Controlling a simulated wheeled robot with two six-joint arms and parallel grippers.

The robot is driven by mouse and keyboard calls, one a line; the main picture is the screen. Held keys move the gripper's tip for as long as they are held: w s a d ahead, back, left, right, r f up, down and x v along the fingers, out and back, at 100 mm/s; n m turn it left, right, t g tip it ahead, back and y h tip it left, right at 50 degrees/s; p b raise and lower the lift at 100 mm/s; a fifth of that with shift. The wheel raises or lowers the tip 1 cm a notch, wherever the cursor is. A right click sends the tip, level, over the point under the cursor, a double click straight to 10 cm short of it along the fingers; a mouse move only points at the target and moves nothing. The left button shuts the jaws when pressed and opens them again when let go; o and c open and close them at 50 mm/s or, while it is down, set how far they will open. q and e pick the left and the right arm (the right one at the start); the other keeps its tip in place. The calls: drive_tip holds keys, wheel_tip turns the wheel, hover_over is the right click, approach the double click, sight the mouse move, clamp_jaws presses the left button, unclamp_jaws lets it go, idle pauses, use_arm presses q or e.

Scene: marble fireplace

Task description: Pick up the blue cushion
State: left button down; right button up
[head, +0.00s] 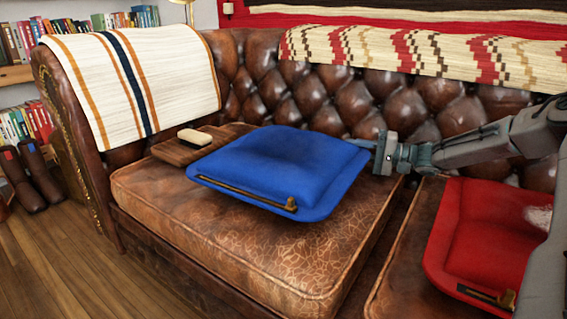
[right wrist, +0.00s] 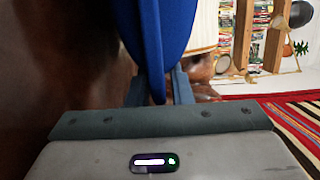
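The blue cushion (head: 285,162) lies on the left seat of the brown leather sofa, with a brass-coloured bar along its front edge. My right gripper (head: 374,152) reaches in from the right to the cushion's right back corner. In the right wrist view, the cushion's thin blue edge (right wrist: 152,45) comes down between the two fingers (right wrist: 159,88). The fingers look apart, with some gap beside the edge. My left gripper is in neither view.
A red cushion (head: 480,240) lies on the right seat, partly behind my arm. A wooden board (head: 190,150) with a brush (head: 195,137) sits left of the blue cushion. A striped throw (head: 135,80) covers the left armrest; a patterned blanket (head: 430,50) covers the backrest.

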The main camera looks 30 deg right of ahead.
clamp_jaws()
drive_tip(key=shift+r+p, duration=0.45)
drive_tip(key=shift+r, duration=0.15)
wheel_tip(320, 180, up, 9)
drive_tip(key=p, duration=0.6)
wheel_tip(320, 180, up, 6)
drive_tip(key=p, duration=0.5)
drive_tip(key=shift+f, duration=0.1)
